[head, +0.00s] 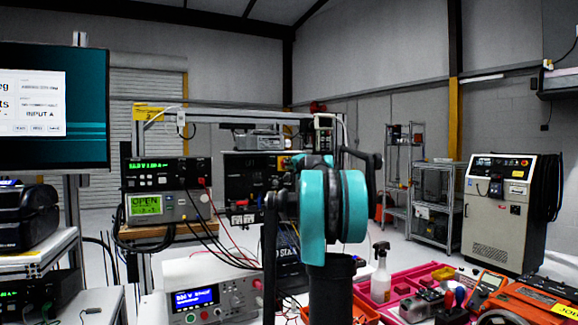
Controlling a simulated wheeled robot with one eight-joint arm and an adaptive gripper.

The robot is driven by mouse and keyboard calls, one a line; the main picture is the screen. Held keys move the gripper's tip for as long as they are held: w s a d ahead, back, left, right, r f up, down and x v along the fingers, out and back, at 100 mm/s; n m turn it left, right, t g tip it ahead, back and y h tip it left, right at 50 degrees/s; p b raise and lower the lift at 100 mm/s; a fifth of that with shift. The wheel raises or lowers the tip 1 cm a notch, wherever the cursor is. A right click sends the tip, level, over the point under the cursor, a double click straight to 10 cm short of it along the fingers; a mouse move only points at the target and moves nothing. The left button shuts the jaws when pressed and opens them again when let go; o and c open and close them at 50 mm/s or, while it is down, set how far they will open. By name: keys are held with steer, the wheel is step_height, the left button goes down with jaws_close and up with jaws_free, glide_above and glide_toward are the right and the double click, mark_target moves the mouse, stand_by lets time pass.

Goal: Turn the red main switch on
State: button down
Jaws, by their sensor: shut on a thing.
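A black equipment box (242,180) stands in the middle of the head view, behind my arm. A small yellow and red patch (284,162) shows at its upper right, which looks like the red main switch on its yellow plate. My gripper (303,163) is dark and mostly hidden behind my teal arm joint. It is at that patch and shut on what appears to be the switch. The fingertips and the switch's angle cannot be made out.
A bench meter stack (157,205) with green displays stands left, and a white power supply (215,295) with cables stands in front. A grey cabinet (495,215) stands far right.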

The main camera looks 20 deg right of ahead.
steer(key=shift+f+m, duration=0.1)
steer(key=shift+m, duration=1.8)
steer(key=c, duration=1.6)
jaws_free()
steer(key=shift+s, duration=0.15)
steer(key=s, duration=1.1)
steer(key=shift+s+d, duration=0.25)
steer(key=shift+s, duration=0.15)
